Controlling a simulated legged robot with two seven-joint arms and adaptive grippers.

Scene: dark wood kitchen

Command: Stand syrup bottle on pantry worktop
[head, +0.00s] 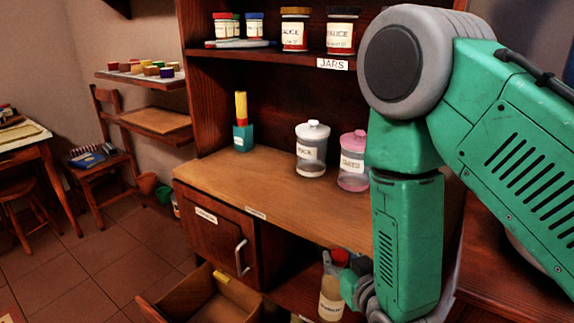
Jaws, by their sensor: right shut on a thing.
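The syrup bottle (331,290) is a pale amber bottle with a red cap and a white label too small to read. It is upright, low in front of the open shelf space under the worktop. My right gripper (352,288) is at its right side and shut on it; my green forearm hides part of the fingers. The pantry worktop (235,180) is the light wood surface above and behind the bottle. My left gripper is not in view.
The worktop's left and front parts are clear. An open drawer (190,300) juts out below.

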